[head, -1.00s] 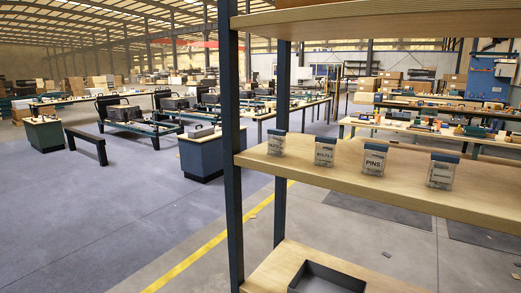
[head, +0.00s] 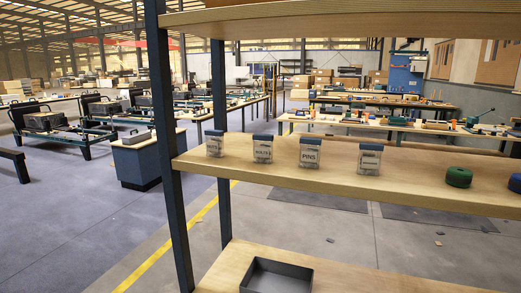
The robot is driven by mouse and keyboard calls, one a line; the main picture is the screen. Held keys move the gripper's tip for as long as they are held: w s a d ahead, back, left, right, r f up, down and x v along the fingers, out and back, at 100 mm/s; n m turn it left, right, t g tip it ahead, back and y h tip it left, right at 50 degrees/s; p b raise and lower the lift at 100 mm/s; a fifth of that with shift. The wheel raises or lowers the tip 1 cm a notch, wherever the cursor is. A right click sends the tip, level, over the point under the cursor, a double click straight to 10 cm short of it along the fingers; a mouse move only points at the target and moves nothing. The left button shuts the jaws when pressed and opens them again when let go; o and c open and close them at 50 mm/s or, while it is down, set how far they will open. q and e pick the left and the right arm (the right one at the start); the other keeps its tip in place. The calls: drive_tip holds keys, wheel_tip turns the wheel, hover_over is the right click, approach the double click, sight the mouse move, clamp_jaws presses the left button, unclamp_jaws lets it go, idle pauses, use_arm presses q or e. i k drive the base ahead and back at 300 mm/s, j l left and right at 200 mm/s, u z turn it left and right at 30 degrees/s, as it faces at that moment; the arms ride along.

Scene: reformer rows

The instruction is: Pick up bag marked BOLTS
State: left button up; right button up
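Several small clear bags with blue tops stand in a row on the wooden middle shelf (head: 420,195). The bag marked BOLTS (head: 262,151) is second from the left; its label is small but appears to read BOLTS. To its left is another bag (head: 214,145) whose label I cannot read surely. To its right are the bag marked PINS (head: 310,154) and a bag (head: 369,159) with an unreadable label. All stand upright and apart. Neither of my grippers shows in the head view.
A dark upright post (head: 172,150) stands at the shelf's left end, and an upper shelf (head: 350,22) hangs above the bags. A green roll (head: 459,177) sits farther right on the middle shelf. An open dark tray (head: 275,277) is on the lower shelf.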

sight(263, 148)
drive_tip(key=i+j+z, duration=0.15)
drive_tip(key=j+z, duration=0.2)
drive_tip(key=i+j+z, duration=0.1)
drive_tip(key=j+z, duration=0.3)
drive_tip(key=i+j+z, duration=0.1)
drive_tip(key=j+z, duration=0.25)
drive_tip(key=l, duration=0.1)
